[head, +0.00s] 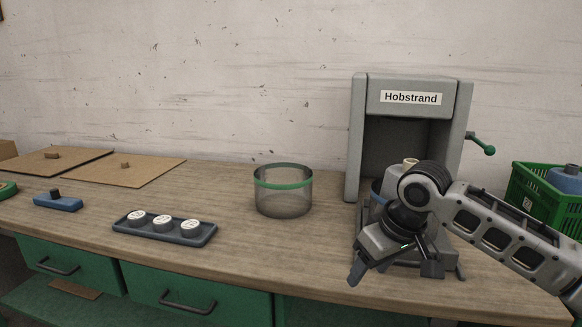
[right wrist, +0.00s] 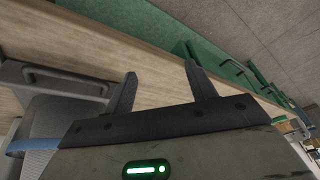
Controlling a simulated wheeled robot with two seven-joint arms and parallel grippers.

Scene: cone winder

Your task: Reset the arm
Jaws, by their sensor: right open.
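My right gripper (head: 395,270) is in front of the grey machine labelled Hobstrand (head: 411,85), low over the front part of the bench. Its arm comes in from the right. In the right wrist view its two dark fingers (right wrist: 160,70) stand apart with nothing between them. The gripper and forearm hide the lower front of the machine and part of a blue thing inside its opening. A pale cone tip (head: 410,162) shows above my wrist. My left gripper is not in view.
A clear bin with a green band (head: 284,184) stands mid-bench. A dark tray (head: 190,239) holds three white-topped knobs. Cardboard sheets (head: 135,171) lie at the left. A green crate (head: 522,190) and the machine's green-handled crank (head: 485,147) are at the right. Green drawers (head: 150,290) line the front.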

